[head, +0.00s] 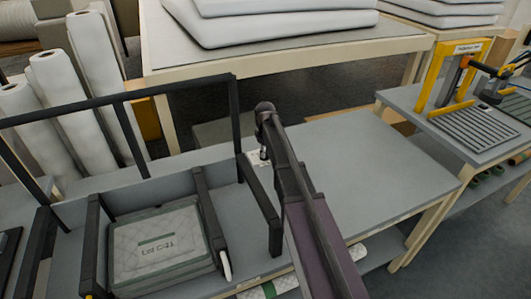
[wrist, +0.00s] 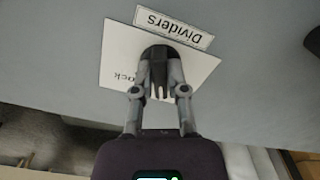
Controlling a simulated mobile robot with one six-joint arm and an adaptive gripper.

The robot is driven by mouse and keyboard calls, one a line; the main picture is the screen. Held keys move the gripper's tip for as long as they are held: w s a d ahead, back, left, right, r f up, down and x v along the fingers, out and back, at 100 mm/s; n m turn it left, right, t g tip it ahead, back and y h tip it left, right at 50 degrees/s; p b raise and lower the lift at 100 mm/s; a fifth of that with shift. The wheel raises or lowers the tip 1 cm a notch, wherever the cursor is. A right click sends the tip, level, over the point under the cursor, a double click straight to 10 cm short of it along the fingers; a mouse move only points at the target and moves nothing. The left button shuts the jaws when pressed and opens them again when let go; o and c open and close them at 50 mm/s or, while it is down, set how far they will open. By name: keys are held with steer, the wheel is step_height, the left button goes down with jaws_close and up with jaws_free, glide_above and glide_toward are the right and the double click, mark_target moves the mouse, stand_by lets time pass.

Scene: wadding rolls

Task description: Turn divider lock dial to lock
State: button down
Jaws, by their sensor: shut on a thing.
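The dark divider lock dial (wrist: 160,52) sits on a white plate (wrist: 118,48) on the grey surface. The plate's lettering is upside down in the wrist view; only "ock" shows and my gripper hides the rest. A "Dividers" label (wrist: 173,27) lies beside the plate. My gripper (wrist: 161,66) is shut on the dial, a finger on each side. The dial's pointing direction is hard to tell. In the head view my arm hides most of the gripper and the dial, and a bit of the white plate (head: 258,157) shows.
Black frame bars (head: 234,115) stand just left of my arm, around a bay with stacked grey packs (head: 158,243). The grey tabletop (head: 370,160) to the right is clear. White rolls (head: 60,100) stand at left. A yellow-framed press (head: 450,75) stands at far right.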

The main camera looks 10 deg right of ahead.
steer(key=m, duration=0.6)
steer(key=shift+s+a, duration=0.1)
steer(key=shift+a, duration=0.05)
steer(key=m, duration=0.6)
steer(key=shift+a+m, duration=0.1)
steer(key=shift+m, duration=0.3)
steer(key=c, duration=0.7)
jaws_free()
steer(key=shift+o, duration=0.2)
steer(key=shift+n, duration=0.3)
